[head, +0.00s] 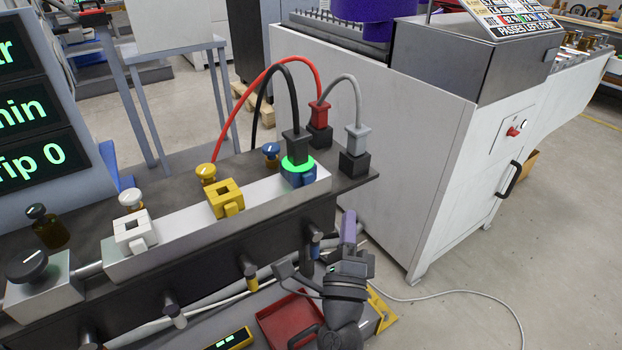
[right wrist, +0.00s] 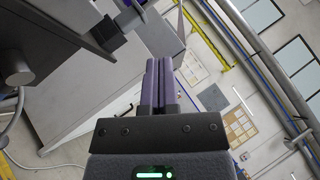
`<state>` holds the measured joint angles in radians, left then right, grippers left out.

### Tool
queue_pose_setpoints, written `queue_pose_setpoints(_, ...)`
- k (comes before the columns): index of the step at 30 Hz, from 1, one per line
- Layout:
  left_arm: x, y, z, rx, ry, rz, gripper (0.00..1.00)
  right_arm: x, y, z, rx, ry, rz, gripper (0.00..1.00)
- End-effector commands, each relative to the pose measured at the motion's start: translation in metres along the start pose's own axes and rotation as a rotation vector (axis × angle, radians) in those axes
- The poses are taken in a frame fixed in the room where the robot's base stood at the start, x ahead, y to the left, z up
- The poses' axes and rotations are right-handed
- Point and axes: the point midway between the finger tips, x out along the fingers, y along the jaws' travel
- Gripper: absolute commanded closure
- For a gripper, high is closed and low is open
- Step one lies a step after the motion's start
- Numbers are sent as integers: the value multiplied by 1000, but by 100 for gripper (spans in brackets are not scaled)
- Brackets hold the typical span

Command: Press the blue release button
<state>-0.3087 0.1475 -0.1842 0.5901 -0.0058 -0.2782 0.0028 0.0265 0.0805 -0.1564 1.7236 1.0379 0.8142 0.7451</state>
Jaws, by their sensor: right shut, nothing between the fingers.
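The blue button (head: 271,149) is a small domed knob on the dark bench top, behind the blue socket (head: 300,180). A black plug (head: 296,147) stands upright in that socket, with a glowing green ring around its base. My right gripper (head: 349,218) is in front of the bench's right end, to the right of and nearer than the button, and apart from it. Its purple fingers are shut and empty; they also show in the right wrist view (right wrist: 159,68). The button is not recognisable in the wrist view. My left gripper is not in view.
A yellow socket (head: 226,197) with a yellow button (head: 206,172) and a white socket (head: 134,232) with a white button (head: 131,198) stand farther left. Red (head: 319,115) and grey (head: 356,138) plugs stand at right, their cables arching over the bench. A white cabinet (head: 370,150) stands behind.

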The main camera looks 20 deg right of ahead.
Motion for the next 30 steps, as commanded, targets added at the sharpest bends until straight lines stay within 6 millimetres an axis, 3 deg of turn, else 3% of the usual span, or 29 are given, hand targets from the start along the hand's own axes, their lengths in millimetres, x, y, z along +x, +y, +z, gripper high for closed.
queue_pose_setpoints(6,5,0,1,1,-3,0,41,6,7,4,-1,0,1,100)
queue_pose_setpoints(21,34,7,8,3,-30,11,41,52,43,38,-4,-1,3,100)
queue_pose_setpoints(30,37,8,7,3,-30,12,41,61,46,45,-3,-2,2,100)
